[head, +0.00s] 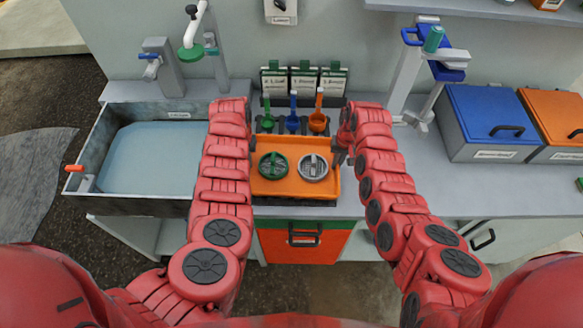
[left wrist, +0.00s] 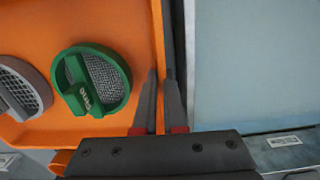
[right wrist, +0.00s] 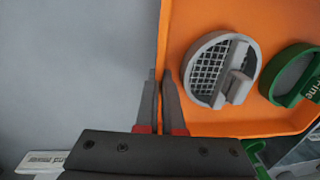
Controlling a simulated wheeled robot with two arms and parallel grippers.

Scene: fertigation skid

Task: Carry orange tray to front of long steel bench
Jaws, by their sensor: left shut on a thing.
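The orange tray (head: 294,187) is at the front middle of the long steel bench (head: 400,195), over a dark mat or frame. A green round strainer (head: 273,165) and a grey one (head: 313,167) lie in it. My left gripper (left wrist: 159,75) is shut on the tray's rim at its left side; in the head view my arm hides it. My right gripper (head: 340,156) is at the tray's right rim. In the right wrist view its fingers (right wrist: 160,76) are close together astride the rim; I cannot tell whether they clamp it.
A water-filled sink (head: 150,160) lies left of the tray. Green, blue and orange scoops (head: 293,122) stand behind it. Blue (head: 490,115) and orange (head: 556,115) bins stand at the right back. Bench right of the tray is clear. An orange-fronted drawer (head: 300,246) is below.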

